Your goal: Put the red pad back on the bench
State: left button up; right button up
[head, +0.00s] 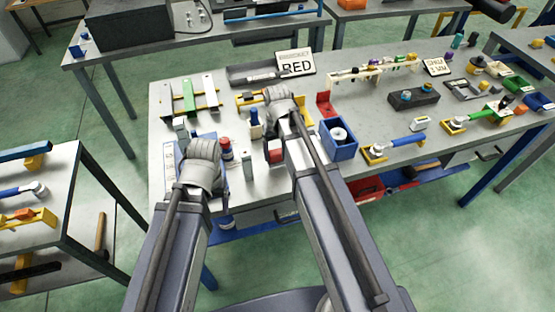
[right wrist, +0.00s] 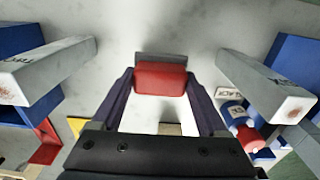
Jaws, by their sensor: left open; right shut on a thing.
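The red pad (right wrist: 160,78) has a dark grey backing and sits between the two fingers of my right gripper (right wrist: 160,92) in the right wrist view. That gripper is shut on it, above the pale bench top (right wrist: 190,25). In the head view my right gripper (head: 281,106) is over the middle bench (head: 212,95); its fingers are mostly hidden by my arm. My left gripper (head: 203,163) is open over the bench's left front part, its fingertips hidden. A red and white block (head: 275,151) shows beside my right arm; I cannot tell whether it is the pad.
A blue box (head: 338,141) stands right of my right arm. A grey upright block (head: 247,166) and a red-topped bottle (head: 226,149) stand between my arms. Tools crowd the bench's right side.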

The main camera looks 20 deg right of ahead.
aim_at(278, 151)
pick_arm(q)
jog(key=shift+f+b, duration=0.8)
jog(key=shift+f, duration=0.5)
pick_arm(e)
jog(key=shift+f, duration=1.3)
pick_arm(q)
jog(key=shift+f, duration=0.2)
pick_arm(e)
jog(key=shift+f, duration=0.15)
jog(key=o, duration=1.3)
jog(key=shift+o, duration=0.2)
pick_arm(q)
jog(key=shift+r, duration=0.2)
notch_tip(278, 151, up, 12)
jog(key=p, duration=1.2)
pick_arm(e)
notch_tip(278, 151, up, 12)
jog(key=shift+r, duration=0.25)
